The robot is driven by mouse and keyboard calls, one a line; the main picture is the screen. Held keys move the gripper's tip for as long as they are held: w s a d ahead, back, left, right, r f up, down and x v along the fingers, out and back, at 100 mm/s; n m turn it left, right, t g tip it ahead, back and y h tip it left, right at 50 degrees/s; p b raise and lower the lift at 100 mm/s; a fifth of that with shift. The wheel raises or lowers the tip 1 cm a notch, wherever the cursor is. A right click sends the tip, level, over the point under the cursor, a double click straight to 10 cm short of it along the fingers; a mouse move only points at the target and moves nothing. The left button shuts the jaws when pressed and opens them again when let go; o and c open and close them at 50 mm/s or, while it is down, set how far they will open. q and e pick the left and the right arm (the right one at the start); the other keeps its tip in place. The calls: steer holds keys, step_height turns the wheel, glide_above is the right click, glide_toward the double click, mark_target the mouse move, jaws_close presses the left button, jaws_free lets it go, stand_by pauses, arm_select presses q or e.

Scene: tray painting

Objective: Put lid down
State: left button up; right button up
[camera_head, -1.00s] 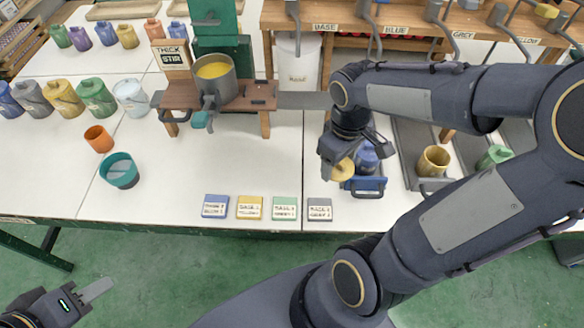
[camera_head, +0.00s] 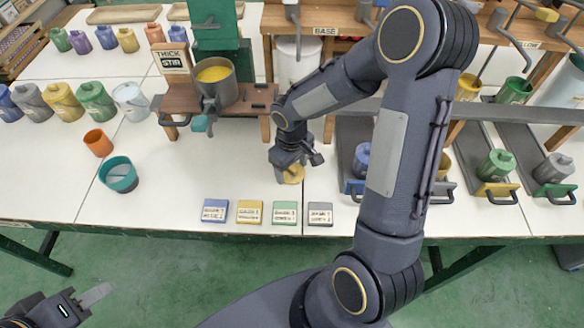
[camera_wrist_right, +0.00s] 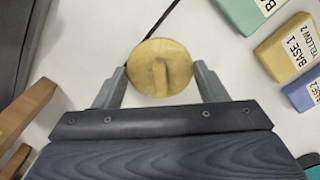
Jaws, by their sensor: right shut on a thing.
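The lid (camera_head: 293,175) is a round yellow disc with a raised bar handle. It is at or just above the white table, in the middle; I cannot tell whether it touches. My right gripper (camera_head: 290,166) is over it, shut on it. In the right wrist view the lid (camera_wrist_right: 161,66) sits between the two grey fingertips. The yellow pot (camera_head: 442,163) on the right is partly hidden by my right arm. My left gripper (camera_head: 95,295) is at the lower left, off the table, with its finger gap unclear.
Labelled cards, including a yellow one (camera_head: 249,212), lie along the front edge. A stirring stand (camera_head: 235,97) holds a grey pot of yellow paint behind. A teal cup (camera_head: 119,175) and an orange cup (camera_head: 99,140) stand left. Blue (camera_head: 361,160) and green (camera_head: 496,166) pots stand right.

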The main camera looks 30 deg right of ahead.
steer(key=shift+f, duration=0.35)
steer(key=shift+f, duration=0.2)
steer(key=o, duration=1)
steer(key=shift+r, duration=0.1)
